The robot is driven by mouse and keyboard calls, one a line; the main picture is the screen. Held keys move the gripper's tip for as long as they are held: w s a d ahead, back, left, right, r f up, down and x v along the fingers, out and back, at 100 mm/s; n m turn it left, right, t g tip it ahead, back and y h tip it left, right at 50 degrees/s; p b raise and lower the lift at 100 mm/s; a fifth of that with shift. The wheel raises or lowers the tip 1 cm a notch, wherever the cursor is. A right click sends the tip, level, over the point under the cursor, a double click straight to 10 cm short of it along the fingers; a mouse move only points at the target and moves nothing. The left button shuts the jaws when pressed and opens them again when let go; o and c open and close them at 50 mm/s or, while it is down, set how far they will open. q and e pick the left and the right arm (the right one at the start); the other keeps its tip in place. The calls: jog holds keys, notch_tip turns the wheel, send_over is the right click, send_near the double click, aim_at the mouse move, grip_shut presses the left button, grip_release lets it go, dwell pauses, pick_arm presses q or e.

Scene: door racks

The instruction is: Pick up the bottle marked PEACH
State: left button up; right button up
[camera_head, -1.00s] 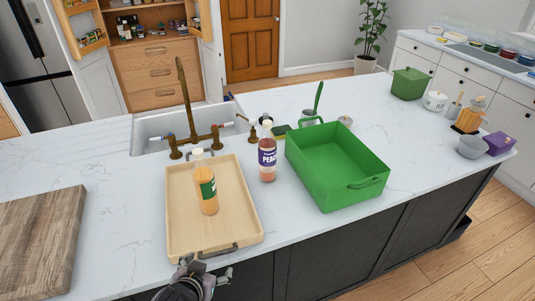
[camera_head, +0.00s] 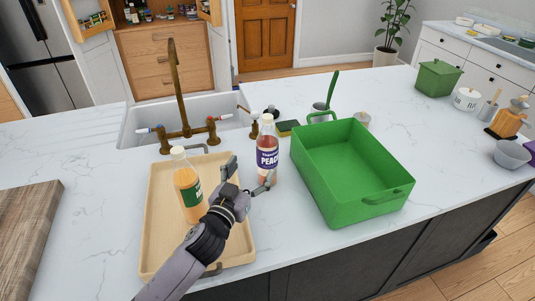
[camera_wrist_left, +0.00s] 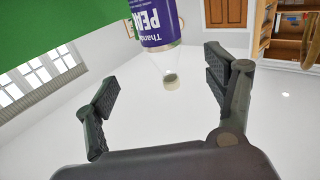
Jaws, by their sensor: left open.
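The PEACH bottle (camera_head: 267,150) stands upright on the white counter, between the wooden tray and the green bin. It has a purple label and a pale cap. My left gripper (camera_head: 250,175) is open, just in front and to the left of the bottle in the head view. In the left wrist view the bottle (camera_wrist_left: 156,25) shows upside down, beyond the open fingers (camera_wrist_left: 165,95) and between them. I cannot tell whether a finger touches it. My right gripper is in neither view.
A wooden tray (camera_head: 160,225) holds an orange bottle with a green label (camera_head: 187,185), beside my left wrist. A green bin (camera_head: 345,205) stands right of the PEACH bottle. The sink (camera_head: 140,128) and brass tap (camera_head: 176,95) are behind. A cutting board (camera_head: 25,225) lies at left.

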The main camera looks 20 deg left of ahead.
aim_at(263, 150)
pick_arm(q)
jog(key=w, duration=0.2)
jog(key=w+p, duration=0.1)
jog(key=w, duration=0.1)
jog(key=shift+w+d, duration=0.2)
jog(key=shift+w, duration=0.05)
jog(key=w, duration=0.2)
jog(key=shift+w+d+f, duration=0.1)
jog(key=shift+w+f, duration=0.15)
jog(key=shift+w, duration=0.15)
jog(key=shift+w+r+p, duration=0.1)
jog(key=shift+w+p, duration=0.05)
jog(key=shift+p, duration=0.15)
jog(key=shift+w, duration=0.35)
jog(key=w, duration=0.3)
jog(key=w+p, duration=0.1)
jog(key=shift+w+d+f, duration=0.1)
jog(key=shift+w+f, duration=0.05)
jog(key=shift+f, duration=0.15)
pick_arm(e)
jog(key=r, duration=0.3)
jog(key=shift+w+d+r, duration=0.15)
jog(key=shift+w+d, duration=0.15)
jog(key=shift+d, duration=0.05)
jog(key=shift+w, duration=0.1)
